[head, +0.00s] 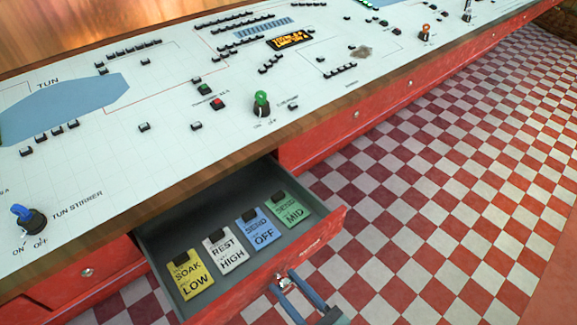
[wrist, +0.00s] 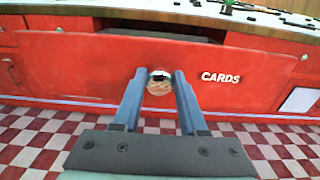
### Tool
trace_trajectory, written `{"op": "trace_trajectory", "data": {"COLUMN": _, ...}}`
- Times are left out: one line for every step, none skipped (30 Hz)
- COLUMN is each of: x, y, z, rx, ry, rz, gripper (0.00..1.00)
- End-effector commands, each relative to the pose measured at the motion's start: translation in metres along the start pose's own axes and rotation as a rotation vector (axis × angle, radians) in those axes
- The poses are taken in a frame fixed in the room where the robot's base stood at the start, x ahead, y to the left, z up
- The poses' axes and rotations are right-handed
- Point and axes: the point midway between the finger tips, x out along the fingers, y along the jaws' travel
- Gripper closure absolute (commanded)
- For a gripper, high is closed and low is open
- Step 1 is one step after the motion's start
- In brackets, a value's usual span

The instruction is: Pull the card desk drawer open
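The card desk drawer (head: 270,272) is red with a grey inside and stands pulled out from under the desk. Several cards lie in it, including a yellow SOAK LOW card (head: 190,274) and a green SEND MID card (head: 289,209). In the wrist view the drawer front (wrist: 90,68) bears the word CARDS and a round metal knob (wrist: 159,86). My gripper (wrist: 160,78) has its two blue fingers on either side of the knob. In the head view my gripper (head: 288,278) is at the drawer's front face. Whether the fingers press on the knob is not clear.
The white control desk top (head: 180,120) carries several switches, with a green-topped one (head: 261,103) above the drawer. Closed red drawer fronts with small knobs (head: 357,114) run along both sides. The red and white checkered floor (head: 430,200) is clear to the right.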

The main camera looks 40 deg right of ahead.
Motion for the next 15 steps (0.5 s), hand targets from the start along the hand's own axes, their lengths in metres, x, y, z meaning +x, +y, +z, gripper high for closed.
{"op": "trace_trajectory", "data": {"x": -0.0001, "y": 0.0000, "z": -0.0004, "rx": 0.000, "ry": 0.001, "rz": 0.000, "gripper": 0.51}}
{"op": "trace_trajectory", "data": {"x": 0.0000, "y": 0.0000, "z": -0.0004, "rx": 0.000, "ry": 0.001, "rz": 0.000, "gripper": 0.46}}
{"op": "trace_trajectory", "data": {"x": 0.0000, "y": 0.0000, "z": -0.0003, "rx": 0.000, "ry": 0.001, "rz": 0.000, "gripper": 0.38}}
{"op": "trace_trajectory", "data": {"x": 0.0000, "y": 0.0000, "z": -0.0003, "rx": 0.000, "ry": 0.001, "rz": 0.000, "gripper": 0.33}}
{"op": "trace_trajectory", "data": {"x": 0.0001, "y": 0.0000, "z": -0.0003, "rx": 0.000, "ry": 0.001, "rz": 0.000, "gripper": 0.29}}
{"op": "trace_trajectory", "data": {"x": 0.0001, "y": 0.0000, "z": -0.0003, "rx": 0.000, "ry": 0.001, "rz": 0.000, "gripper": 0.29}}
{"op": "trace_trajectory", "data": {"x": 0.0001, "y": 0.0000, "z": -0.0003, "rx": 0.000, "ry": 0.001, "rz": 0.000, "gripper": 0.29}}
{"op": "trace_trajectory", "data": {"x": 0.0002, "y": 0.0001, "z": -0.0003, "rx": 0.000, "ry": 0.001, "rz": 0.000, "gripper": 0.29}}
{"op": "trace_trajectory", "data": {"x": 0.0002, "y": 0.0000, "z": -0.0002, "rx": 0.000, "ry": 0.001, "rz": 0.000, "gripper": 0.29}}
{"op": "trace_trajectory", "data": {"x": 0.0002, "y": 0.0000, "z": -0.0002, "rx": 0.000, "ry": 0.001, "rz": 0.000, "gripper": 0.29}}
{"op": "trace_trajectory", "data": {"x": 0.0002, "y": 0.0000, "z": -0.0002, "rx": 0.000, "ry": 0.000, "rz": 0.000, "gripper": 0.29}}
{"op": "trace_trajectory", "data": {"x": 0.0002, "y": 0.0000, "z": -0.0002, "rx": 0.000, "ry": 0.000, "rz": 0.000, "gripper": 0.29}}
{"op": "trace_trajectory", "data": {"x": -0.0001, "y": 0.0000, "z": -0.0002, "rx": 0.000, "ry": 0.001, "rz": 0.000, "gripper": 0.29}}
{"op": "trace_trajectory", "data": {"x": -0.0008, "y": -0.0001, "z": -0.0002, "rx": 0.000, "ry": 0.001, "rz": 0.000, "gripper": 0.29}}
{"op": "trace_trajectory", "data": {"x": -0.0026, "y": -0.0002, "z": -0.0003, "rx": 0.001, "ry": 0.001, "rz": -0.001, "gripper": 0.29}}
